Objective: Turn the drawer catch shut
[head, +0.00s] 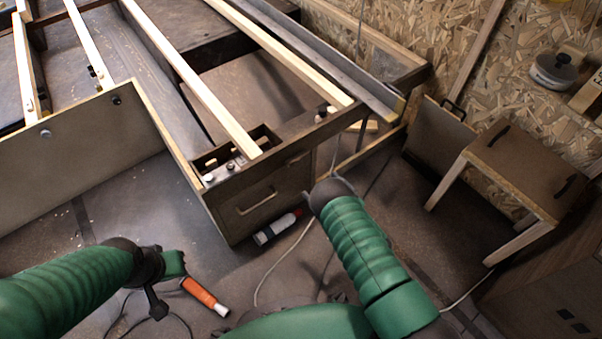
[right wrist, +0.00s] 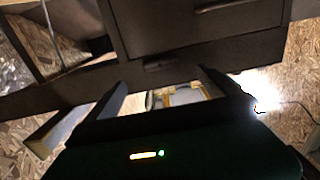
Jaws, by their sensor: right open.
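The wooden drawer (head: 262,208) with a pale bar handle (head: 258,201) sits closed under the corner of the frame. It also shows at the top of the right wrist view (right wrist: 170,28). A small dark catch (right wrist: 162,64) is on the rail beside the drawer in that view; its turn angle is hard to tell. My right gripper (head: 328,184) is just right of the drawer in the head view. Its open fingers (right wrist: 160,80) point toward the catch, with nothing between them and no visible contact. My left gripper (head: 172,266) is low at the left, away from the drawer; its fingers are unclear.
A spray can (head: 277,228) and an orange tube (head: 205,297) lie on the floor. A cable (head: 284,262) runs near my right arm. A wooden stool (head: 520,172) stands at the right. Timber slats (head: 200,82) lie across the frame above the drawer.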

